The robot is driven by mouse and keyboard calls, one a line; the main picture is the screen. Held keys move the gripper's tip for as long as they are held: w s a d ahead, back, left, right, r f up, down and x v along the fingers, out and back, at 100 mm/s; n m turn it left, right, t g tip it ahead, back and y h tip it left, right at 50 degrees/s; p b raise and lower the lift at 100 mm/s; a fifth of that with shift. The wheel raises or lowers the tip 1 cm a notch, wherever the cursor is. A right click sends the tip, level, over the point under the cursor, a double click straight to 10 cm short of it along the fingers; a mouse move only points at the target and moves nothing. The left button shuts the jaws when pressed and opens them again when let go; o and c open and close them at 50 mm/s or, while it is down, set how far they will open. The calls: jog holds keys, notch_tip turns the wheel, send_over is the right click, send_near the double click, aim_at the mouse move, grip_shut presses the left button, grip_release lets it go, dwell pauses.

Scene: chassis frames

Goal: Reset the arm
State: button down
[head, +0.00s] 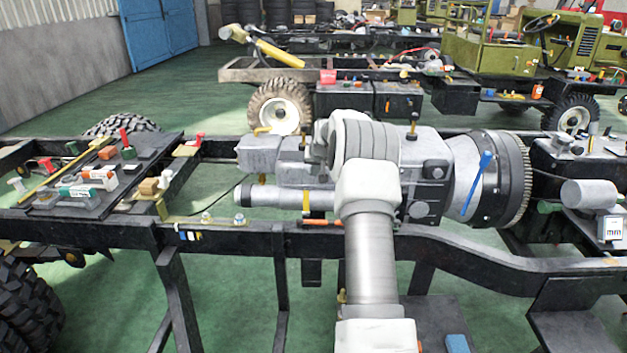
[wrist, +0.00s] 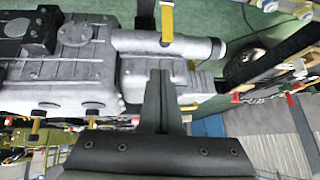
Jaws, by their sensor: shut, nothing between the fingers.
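My gripper (wrist: 160,78) shows in the wrist view at the lower middle. Its two dark fingers are together with nothing between them. They point toward a grey ribbed housing and a light grey cylinder. In the head view my arm (head: 370,255) rises from the bottom middle and bends in front of the grey gearbox (head: 428,165). The gripper itself is hidden there behind my arm. Whether the fingers touch the housing cannot be told.
A black chassis frame (head: 480,250) runs across the head view. A tray (head: 150,165) with small parts lies on its left. A blue-handled tool (head: 478,180) leans by the bell housing. Green floor (head: 110,105) is clear behind the frame, with another chassis beyond.

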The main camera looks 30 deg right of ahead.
jog(key=s+a+r+n+p, duration=0.1)
jog(key=s+a+r, duration=0.4)
jog(key=a+r, duration=0.35)
jog(key=s+a+r+n+y+p, duration=0.1)
jog(key=s+a+r+n+p, duration=0.1)
jog(key=s+a+r, duration=0.45)
jog(key=s+a+r+n+p, duration=0.1)
jog(key=s+a+r, duration=0.3)
jog(key=a+r, duration=0.55)
jog(key=s+a+n+p, duration=0.1)
jog(key=s+a, duration=0.3)
jog(key=s, duration=0.5)
jog(key=s+a+f+n+y+p, duration=0.1)
jog(key=s+a, duration=0.4)
jog(key=s, duration=0.4)
jog(key=s+a+g+p, duration=0.1)
jog(key=s+a, duration=0.4)
jog(key=s, duration=0.4)
jog(key=shift+s+f+n+y, duration=0.25)
jog(key=shift+f+n+y, duration=0.15)
jog(key=shift+d, duration=0.25)
